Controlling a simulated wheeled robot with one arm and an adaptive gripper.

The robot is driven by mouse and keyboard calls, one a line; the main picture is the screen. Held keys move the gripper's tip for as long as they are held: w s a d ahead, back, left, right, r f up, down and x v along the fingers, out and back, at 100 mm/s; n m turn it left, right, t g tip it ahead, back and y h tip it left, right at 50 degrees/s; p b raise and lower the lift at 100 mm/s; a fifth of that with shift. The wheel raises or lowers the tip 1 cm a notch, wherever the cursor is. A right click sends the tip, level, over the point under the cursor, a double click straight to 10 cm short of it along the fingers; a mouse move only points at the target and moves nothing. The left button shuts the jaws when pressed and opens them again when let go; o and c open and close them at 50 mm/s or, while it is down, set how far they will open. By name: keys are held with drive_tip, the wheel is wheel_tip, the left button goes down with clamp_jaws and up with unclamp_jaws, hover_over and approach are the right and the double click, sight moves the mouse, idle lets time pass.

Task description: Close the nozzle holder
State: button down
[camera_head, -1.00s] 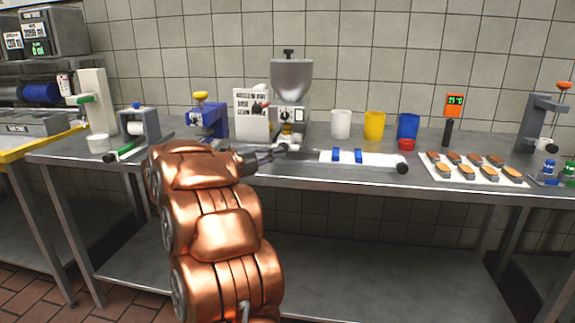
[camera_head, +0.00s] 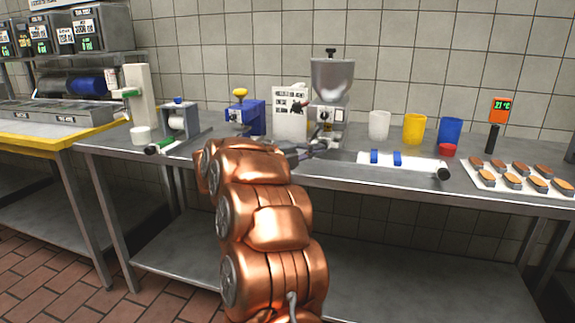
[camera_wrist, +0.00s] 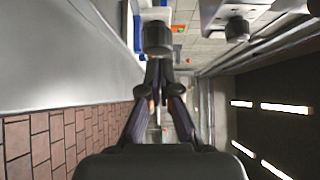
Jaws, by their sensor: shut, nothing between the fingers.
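The filling machine with a silver funnel hopper (camera_head: 331,82) stands at the back of the steel table. Its white body (camera_head: 336,114) carries small parts below the hopper, around the outlet. The nozzle holder cannot be told apart there, so I cannot see whether it is open. My gripper (camera_head: 322,147) is shut and empty, low in front of this machine in the head view. In the wrist view my gripper (camera_wrist: 158,72) has its dark fingers drawn together, close behind a dark round knob-like part (camera_wrist: 158,38). Whether they touch is unclear.
A white control box (camera_head: 290,110) and a blue device (camera_head: 245,115) stand left of the machine. White, yellow (camera_head: 414,128) and blue cups stand to its right. A white bar with blue bands (camera_head: 415,165) lies near the front edge. A tray (camera_head: 480,180) holds several small pastries.

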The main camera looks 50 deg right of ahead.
drive_tip(key=s+a+v, duration=0.1)
drive_tip(key=s+v, duration=0.1)
drive_tip(key=v, duration=1)
